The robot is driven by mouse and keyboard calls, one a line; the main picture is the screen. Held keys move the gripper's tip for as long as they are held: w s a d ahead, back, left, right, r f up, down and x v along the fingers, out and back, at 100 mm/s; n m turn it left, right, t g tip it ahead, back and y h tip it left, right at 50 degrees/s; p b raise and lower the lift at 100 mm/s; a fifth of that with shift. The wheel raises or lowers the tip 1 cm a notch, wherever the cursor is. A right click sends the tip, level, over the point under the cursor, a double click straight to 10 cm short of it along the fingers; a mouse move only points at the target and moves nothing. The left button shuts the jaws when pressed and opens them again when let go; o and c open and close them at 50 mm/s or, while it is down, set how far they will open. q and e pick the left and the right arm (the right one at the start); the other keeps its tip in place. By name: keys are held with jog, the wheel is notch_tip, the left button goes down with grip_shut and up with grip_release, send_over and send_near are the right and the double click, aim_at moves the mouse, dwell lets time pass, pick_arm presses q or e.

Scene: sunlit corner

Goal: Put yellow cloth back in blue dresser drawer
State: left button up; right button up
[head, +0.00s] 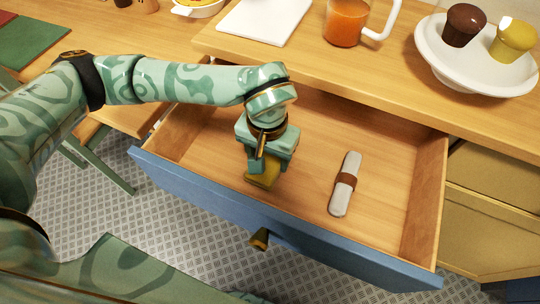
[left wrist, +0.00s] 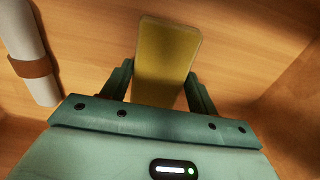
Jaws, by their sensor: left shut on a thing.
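The blue dresser drawer (head: 290,232) is pulled open, with a bare wooden inside. My left gripper (head: 264,172) reaches down into it near the front wall, left of the middle. It is shut on the yellow cloth (head: 263,180), a flat folded piece. In the left wrist view the yellow cloth (left wrist: 166,60) sits between the two fingers of the left gripper (left wrist: 166,85), with the drawer's wooden floor behind it. I cannot tell whether the cloth touches the floor. My right gripper does not show.
A pale rolled cloth with a brown band (head: 345,183) lies in the drawer, right of my gripper. On the counter above stand an orange drink in a glass mug (head: 346,24), a white board (head: 266,20) and a white plate (head: 470,72) with two muffins.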

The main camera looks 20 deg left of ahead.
aim_at(268, 159)
pick_arm(q)
jog(key=shift+f, duration=0.6)
jog(key=shift+r, duration=0.2)
jog(key=o, duration=0.9)
jog(key=shift+f, duration=0.15)
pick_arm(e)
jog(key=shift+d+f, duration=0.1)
pick_arm(q)
jog(key=shift+r, duration=0.35)
jog(key=shift+r+p, duration=2.7)
jog(key=shift+r, duration=3.1)
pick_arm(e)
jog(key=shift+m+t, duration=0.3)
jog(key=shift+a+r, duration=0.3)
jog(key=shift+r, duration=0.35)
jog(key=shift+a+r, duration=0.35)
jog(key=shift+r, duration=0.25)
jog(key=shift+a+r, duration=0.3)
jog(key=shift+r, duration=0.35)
